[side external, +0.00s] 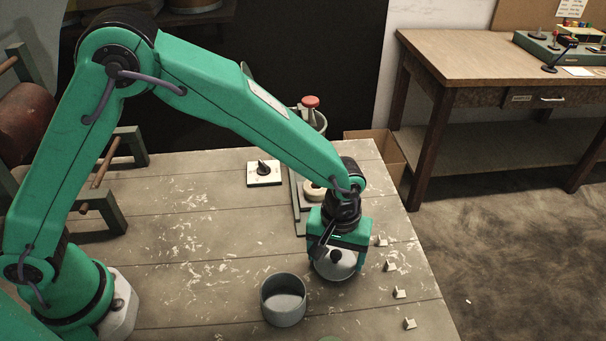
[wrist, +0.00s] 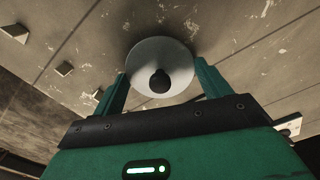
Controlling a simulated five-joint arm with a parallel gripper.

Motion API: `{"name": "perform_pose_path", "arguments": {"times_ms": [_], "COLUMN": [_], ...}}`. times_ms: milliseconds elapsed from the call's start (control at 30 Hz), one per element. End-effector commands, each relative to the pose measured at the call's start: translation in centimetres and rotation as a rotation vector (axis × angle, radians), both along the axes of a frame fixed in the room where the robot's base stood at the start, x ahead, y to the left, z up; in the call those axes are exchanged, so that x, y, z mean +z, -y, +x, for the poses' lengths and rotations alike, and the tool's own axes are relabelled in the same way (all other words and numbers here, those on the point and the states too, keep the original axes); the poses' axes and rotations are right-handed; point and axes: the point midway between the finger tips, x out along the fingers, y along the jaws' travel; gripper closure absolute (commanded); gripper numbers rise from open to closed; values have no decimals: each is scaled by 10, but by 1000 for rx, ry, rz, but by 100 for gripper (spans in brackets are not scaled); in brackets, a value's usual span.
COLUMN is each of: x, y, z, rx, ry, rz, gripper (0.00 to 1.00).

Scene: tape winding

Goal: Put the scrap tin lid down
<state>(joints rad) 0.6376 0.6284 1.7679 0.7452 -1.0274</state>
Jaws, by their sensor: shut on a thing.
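The scrap tin lid (side external: 334,271) is a round pale grey metal disc with a black knob on top. My gripper (side external: 338,263) is shut on it, near the right side of the bench. In the wrist view the lid (wrist: 160,51) sits between the two green fingers of my gripper (wrist: 161,76), with the knob towards the camera. I cannot tell whether its underside touches the bench. The scrap tin (side external: 283,303) is an open grey cylinder standing upright on the bench, left of and nearer the camera than the lid.
Several small pale blocks (side external: 390,266) stand in a row along the right edge of the worn wooden bench (side external: 200,230). A pale plate with a black knob (side external: 264,174) and a rail with a pale roll (side external: 314,190) lie farther back. The bench's left middle is clear.

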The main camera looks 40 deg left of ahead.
Motion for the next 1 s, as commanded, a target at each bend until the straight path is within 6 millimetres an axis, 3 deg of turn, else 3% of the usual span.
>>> {"name": "perform_pose_path", "arguments": {"times_ms": [100, 533, 567, 667, 1000], "x": [-9, -13, -13, -13, -11], "y": [0, 0, 0, 0, 0], "z": [0, 0, 0, 0, 0], "rx": [0, 0, 0, 0, 0], "ry": [-1, 0, 0, 0, 0], "rz": [1, 0, 0, 0, 0], "gripper": [45, 45, 22, 2, 2]}}
